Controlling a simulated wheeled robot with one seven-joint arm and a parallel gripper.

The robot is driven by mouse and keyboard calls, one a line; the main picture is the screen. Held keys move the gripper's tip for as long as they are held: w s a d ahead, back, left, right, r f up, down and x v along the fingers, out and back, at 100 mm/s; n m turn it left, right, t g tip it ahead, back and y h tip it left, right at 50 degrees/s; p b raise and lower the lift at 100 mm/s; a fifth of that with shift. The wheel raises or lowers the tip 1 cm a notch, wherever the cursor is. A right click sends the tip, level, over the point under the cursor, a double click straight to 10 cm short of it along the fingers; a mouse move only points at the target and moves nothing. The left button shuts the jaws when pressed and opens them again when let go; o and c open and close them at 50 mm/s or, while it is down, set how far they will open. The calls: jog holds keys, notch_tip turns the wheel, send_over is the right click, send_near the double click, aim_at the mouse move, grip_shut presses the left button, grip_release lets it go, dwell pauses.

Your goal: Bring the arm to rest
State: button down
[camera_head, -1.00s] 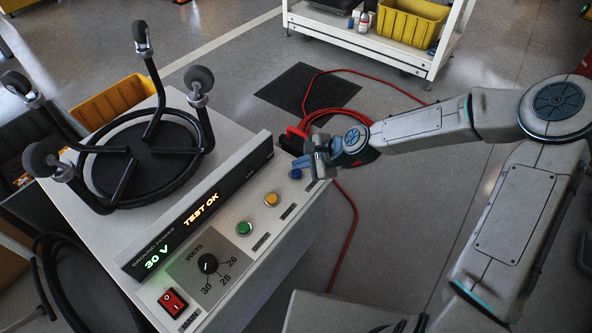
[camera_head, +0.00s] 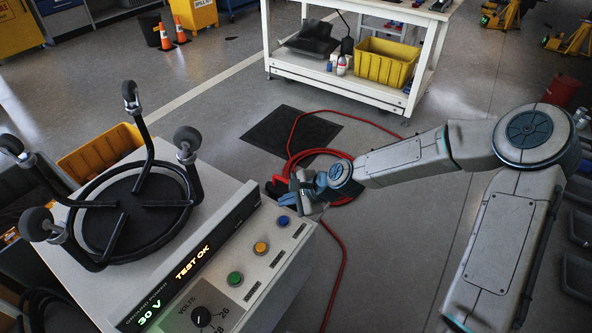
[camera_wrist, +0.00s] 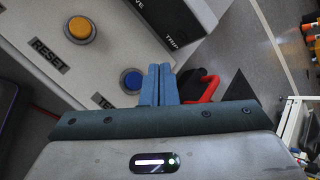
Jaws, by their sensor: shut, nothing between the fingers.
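My gripper (camera_head: 297,186) is at the end of my arm, which reaches in from the right in the head view. It is beside the far right corner of the ground power unit (camera_head: 262,285). In the wrist view its two blue fingers (camera_wrist: 157,84) are shut together with nothing between them. They look close to the blue button (camera_wrist: 132,79), which also shows in the head view (camera_head: 283,221). Whether they touch the unit I cannot tell. The unit's display (camera_head: 190,262) reads "TEST OK" and 30 V.
An upturned black stool (camera_head: 133,213) with casters lies on the unit. A red cable (camera_head: 343,262) runs over the floor past a dark mat (camera_head: 291,131). A white cart (camera_head: 283,58) with a yellow bin (camera_head: 386,63) stands behind.

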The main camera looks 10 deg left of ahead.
jog(key=s+d+r+n+h+p, duration=0.3)
jog(key=d+r+n+h+p, duration=0.1)
jog(key=d+r+p, duration=0.6)
jog(key=s+d+r+n+h+p, duration=0.3)
jog(key=d+r+p, duration=0.3)
jog(key=r, duration=0.5)
jog(key=s+d+r+n+p, duration=0.1)
jog(key=s+d+r+p, duration=0.3)
jog(key=r, duration=0.4)
jog(key=s+d+r+n+h+p, duration=0.1)
jog(key=s+d+r+p, duration=0.2)
jog(key=r, duration=0.5)
jog(key=s+d+r+n+t+h+p, duration=0.1)
jog(key=s+d+r+p, duration=0.3)
jog(key=r, duration=0.5)
jog(key=shift+s+d+n+p, duration=0.3)
jog(key=shift+s+d+n, duration=0.3)
jog(key=shift+s, duration=0.4)
jog(key=shift+r, duration=0.1)
